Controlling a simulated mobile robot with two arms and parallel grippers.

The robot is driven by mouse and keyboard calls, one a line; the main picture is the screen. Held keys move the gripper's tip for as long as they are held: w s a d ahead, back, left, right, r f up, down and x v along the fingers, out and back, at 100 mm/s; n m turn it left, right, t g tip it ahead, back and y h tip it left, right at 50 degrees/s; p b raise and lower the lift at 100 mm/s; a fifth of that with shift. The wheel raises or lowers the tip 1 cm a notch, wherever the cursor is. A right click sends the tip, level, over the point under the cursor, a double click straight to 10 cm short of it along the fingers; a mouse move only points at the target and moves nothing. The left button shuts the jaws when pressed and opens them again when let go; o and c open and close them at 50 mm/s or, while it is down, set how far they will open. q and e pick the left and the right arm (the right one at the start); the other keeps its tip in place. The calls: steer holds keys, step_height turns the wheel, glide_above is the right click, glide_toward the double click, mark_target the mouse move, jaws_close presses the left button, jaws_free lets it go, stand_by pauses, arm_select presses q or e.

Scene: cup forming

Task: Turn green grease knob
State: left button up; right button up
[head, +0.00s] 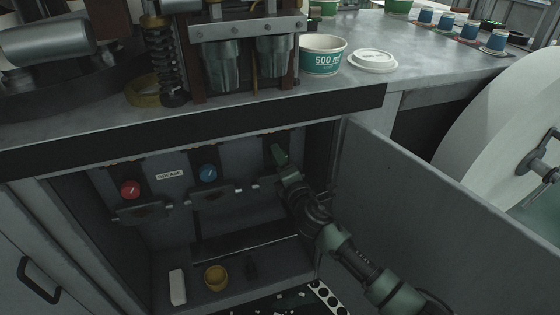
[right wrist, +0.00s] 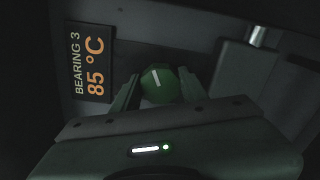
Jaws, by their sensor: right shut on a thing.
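The green grease knob (right wrist: 160,80) shows in the right wrist view as a round green dial with a white pointer line, on the dark panel. My right gripper (right wrist: 158,92) is shut on it, with one finger on each side. In the head view my right gripper (head: 280,160) reaches into the open cabinet at the rightmost station and mostly hides the green knob. A blue knob (head: 208,174) and a red knob (head: 131,190) sit to its left on the same back panel, with a GREASE label (head: 169,175) between them. My left gripper is not in view.
The open cabinet door (head: 430,215) stands close to the right of my right arm. A BEARING 3 sign (right wrist: 91,64) reading 85 °C is left of the knob. A yellow cup (head: 215,277) and a white block (head: 177,287) stand on the cabinet floor. A paper cup (head: 322,55) stands on the counter above.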

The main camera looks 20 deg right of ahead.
steer(key=m, duration=0.6)
steer(key=shift+m, duration=0.7)
steer(key=shift+m+p, duration=0.4)
steer(key=shift+m, duration=0.4)
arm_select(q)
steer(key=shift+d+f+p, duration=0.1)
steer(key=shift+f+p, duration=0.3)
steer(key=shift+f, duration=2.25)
arm_select(e)
steer(key=shift+f+m, duration=0.1)
steer(key=shift+m, duration=1.4)
steer(key=o, duration=1.4)
